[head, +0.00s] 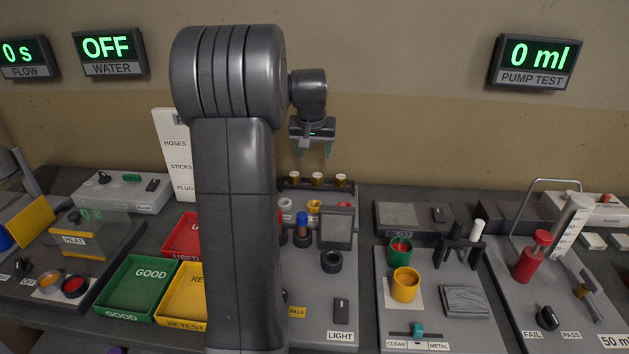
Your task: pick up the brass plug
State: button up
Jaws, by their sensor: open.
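My gripper (314,151) hangs in the air above the back of the bench, fingertips down. It is open, with a gap between its two greenish fingertips and nothing in it. I cannot pick out the brass plug for sure. A small yellow ring-like piece (314,205) sits below my gripper in the picture, behind the dark-framed panel. My arm hides part of the bench left of centre, including part of the sign that lists hoses, sticks and plugs (172,150).
Several brown vials (317,179) stand in a rack at the back. A dark-framed upright panel (336,229) stands in front. Green (138,287), yellow (184,299) and red (183,236) trays lie left. Yellow cup (405,285) and red-topped pump (531,258) stand right.

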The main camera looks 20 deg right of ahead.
aim_at(317, 177)
jog(key=x, duration=0.8)
jog(key=shift+p+x, duration=0.45)
jog(key=shift+x, duration=2.15)
jog(key=shift+s+d, duration=0.15)
jog(key=shift+d, duration=0.05)
jog(key=shift+c, duration=0.2)
jog(key=c, duration=1)
